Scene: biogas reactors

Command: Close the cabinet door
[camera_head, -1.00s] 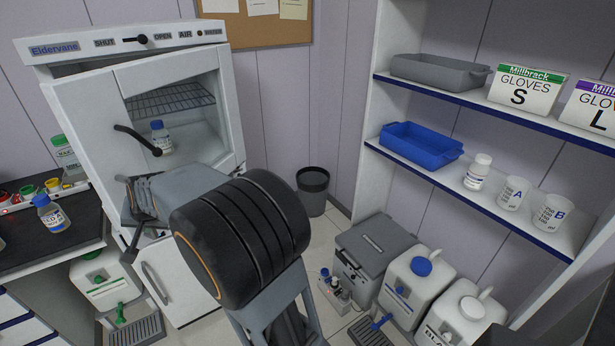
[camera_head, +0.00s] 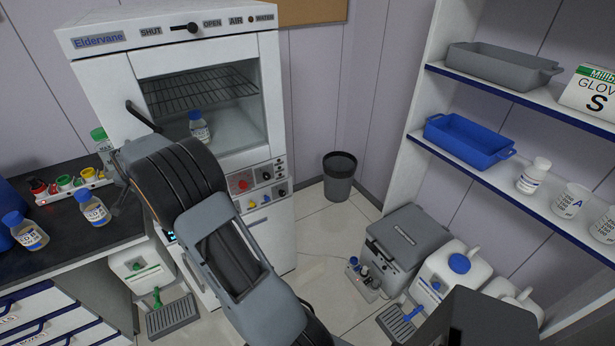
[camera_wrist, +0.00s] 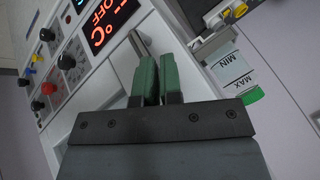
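The white Eldervane cabinet (camera_head: 105,70) stands at the left of the head view. Its upper front has a window onto a wire rack and a bottle (camera_head: 199,127), with a dark handle (camera_head: 140,115) at its left. The lower white door (camera_head: 272,232) is below the control panel and partly hidden by my arm. In the head view my gripper is hidden behind my arm. In the wrist view my gripper (camera_wrist: 156,62) has its two green fingers close together, beside a grey bar handle (camera_wrist: 138,43) on the white front. I cannot tell whether they touch it, nor whether the lower door is fully closed.
A black bench (camera_head: 60,240) with bottles is at the left. A green-tapped jug (camera_head: 140,265) is under it.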

